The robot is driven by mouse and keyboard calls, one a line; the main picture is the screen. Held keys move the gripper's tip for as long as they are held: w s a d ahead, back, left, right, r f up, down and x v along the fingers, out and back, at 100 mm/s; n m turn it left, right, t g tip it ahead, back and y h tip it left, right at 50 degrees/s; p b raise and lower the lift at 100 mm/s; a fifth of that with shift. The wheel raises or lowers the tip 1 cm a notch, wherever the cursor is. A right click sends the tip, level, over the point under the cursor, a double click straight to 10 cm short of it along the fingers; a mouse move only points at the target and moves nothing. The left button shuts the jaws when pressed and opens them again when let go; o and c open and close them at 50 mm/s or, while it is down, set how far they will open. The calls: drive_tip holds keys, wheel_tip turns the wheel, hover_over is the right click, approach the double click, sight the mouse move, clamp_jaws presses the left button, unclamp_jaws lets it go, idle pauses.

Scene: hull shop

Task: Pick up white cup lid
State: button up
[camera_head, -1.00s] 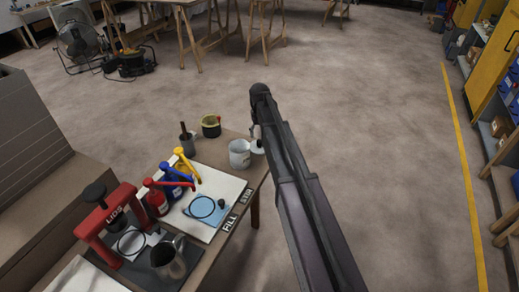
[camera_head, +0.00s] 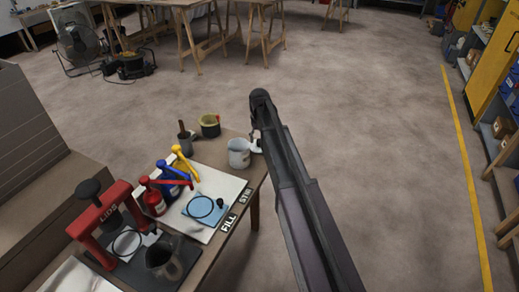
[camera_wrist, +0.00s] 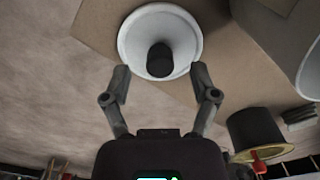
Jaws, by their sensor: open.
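The white cup lid (camera_wrist: 185,28) is a round, shallow white disc with a black knob at its middle, seen in the wrist view. In the head view the lid (camera_head: 255,146) lies by the table's right edge, just right of the white cup (camera_head: 238,158), partly hidden by my arm. My gripper (camera_wrist: 160,73) is open. Its two fingers are spread on either side of the lid's near rim, with the black knob between and slightly beyond the tips. Nothing is held. I cannot tell whether the fingers touch the lid.
A pale cup (camera_wrist: 307,66) stands close on the right in the wrist view.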

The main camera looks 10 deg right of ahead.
drive_tip(key=shift+f+b, duration=0.75)
drive_tip(key=shift+f, duration=0.3)
drive_tip(key=c, duration=0.9)
